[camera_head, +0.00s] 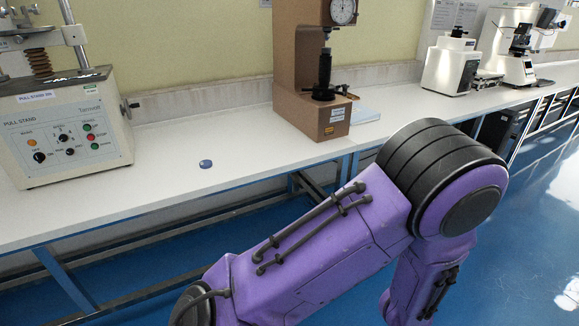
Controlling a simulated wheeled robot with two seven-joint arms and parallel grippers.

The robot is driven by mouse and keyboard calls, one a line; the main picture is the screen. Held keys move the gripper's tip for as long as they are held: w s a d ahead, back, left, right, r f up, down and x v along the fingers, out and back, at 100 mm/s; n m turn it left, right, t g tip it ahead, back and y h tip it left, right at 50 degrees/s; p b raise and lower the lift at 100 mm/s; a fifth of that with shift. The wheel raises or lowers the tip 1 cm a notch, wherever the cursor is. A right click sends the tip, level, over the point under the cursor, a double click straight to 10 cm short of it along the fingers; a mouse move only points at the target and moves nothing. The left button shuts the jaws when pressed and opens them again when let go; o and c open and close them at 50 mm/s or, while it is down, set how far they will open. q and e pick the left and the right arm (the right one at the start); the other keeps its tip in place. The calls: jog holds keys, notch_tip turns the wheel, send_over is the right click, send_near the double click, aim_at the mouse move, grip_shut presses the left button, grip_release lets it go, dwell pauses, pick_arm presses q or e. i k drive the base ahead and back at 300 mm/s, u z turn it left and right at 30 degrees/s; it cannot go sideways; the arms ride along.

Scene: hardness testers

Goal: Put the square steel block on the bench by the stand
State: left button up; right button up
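The pull stand (62,130), a beige machine with a control panel of knobs and coloured buttons, stands on the left of the white bench (165,190). A small blue-grey object with a rounded outline (206,163) lies flat on the bench to the right of the stand. I cannot make out a square steel block. Neither gripper is in view. A large purple arm of mine crosses the lower middle, in front of the bench.
A brown hardness tester (312,100) with a dial stands mid-bench, a pale flat item (364,115) beside it. White testers (450,66) stand farther right. Blue floor (540,170) is open at right.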

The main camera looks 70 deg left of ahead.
aim_at(252, 153)
jog(key=u, duration=0.9)
jog(key=i, duration=1.45)
jog(key=u, duration=1.15)
